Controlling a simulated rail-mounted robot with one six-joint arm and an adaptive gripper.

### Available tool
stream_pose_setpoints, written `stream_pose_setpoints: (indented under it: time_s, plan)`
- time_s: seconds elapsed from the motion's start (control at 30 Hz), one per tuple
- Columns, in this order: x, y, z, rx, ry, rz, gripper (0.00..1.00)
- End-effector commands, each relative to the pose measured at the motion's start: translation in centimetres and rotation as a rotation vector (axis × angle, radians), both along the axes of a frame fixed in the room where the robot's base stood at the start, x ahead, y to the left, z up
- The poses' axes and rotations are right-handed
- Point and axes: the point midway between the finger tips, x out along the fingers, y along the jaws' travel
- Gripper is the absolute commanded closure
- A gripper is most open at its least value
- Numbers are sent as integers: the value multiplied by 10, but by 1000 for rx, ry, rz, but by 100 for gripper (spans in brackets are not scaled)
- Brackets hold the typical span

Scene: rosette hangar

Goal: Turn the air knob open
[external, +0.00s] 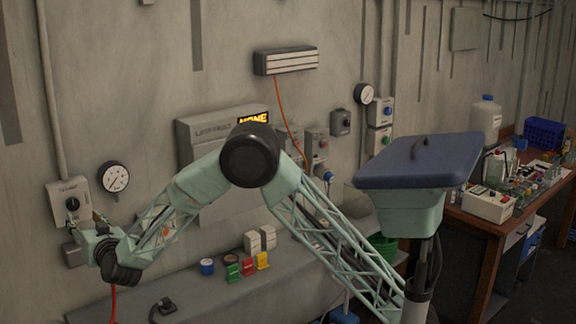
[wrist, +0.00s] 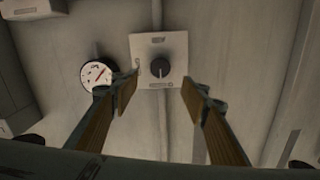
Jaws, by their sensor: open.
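The air knob (external: 72,203) is a small dark round knob on a pale wall box (external: 78,187) at the far left of the external view. In the wrist view the knob (wrist: 160,67) shows a ridge standing roughly upright on a pale plate (wrist: 144,47). My gripper (external: 93,223) is close to the box, at its lower right in the external view. In the wrist view my gripper (wrist: 160,88) is open and empty. Its two fingers lie left and right of the knob, apart from it. The distance left to the knob is hard to tell.
A round gauge (external: 113,177) is on the wall right of the box. It also shows close to the left finger in the wrist view (wrist: 98,74). A large grey wall panel (external: 205,135) is further right.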

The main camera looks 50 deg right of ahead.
Motion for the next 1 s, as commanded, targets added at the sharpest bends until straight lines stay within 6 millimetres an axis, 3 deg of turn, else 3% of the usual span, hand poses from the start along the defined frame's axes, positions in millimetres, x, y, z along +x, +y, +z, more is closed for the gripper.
stream_pose_setpoints:
  time_s: [0.7,1.0]
  plan:
    - [89,-23,-1,0,0,0,58]
    - [111,-28,0,1,0,0,58]
